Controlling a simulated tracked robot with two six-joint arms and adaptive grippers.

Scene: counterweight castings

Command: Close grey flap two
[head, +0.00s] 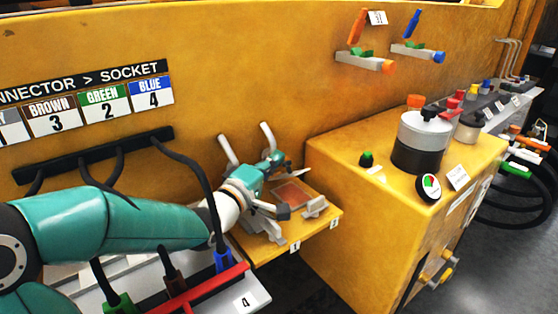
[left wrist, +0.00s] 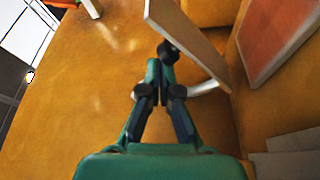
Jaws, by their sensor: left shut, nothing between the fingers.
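My left gripper (head: 274,162) reaches over the small yellow shelf in the head view. Its fingers (left wrist: 160,92) are shut and empty in the left wrist view. A pale grey flap (left wrist: 190,38) stands raised and tilted just beyond the fingertips, with a dark round knob at its lower corner. The fingertips are close to that knob; I cannot tell if they touch. A reddish panel (left wrist: 277,35) lies to the right; it also shows on the shelf in the head view (head: 292,194). My arm hides part of the shelf. My right gripper is not in view.
The yellow shelf (head: 262,252) bears small number labels. A yellow cabinet (head: 340,200) with a grey-and-black cylinder (head: 422,140) stands to its right. A cable with a blue connector (head: 222,260) hangs close to my left forearm, above a white tray with a red bar (head: 205,290).

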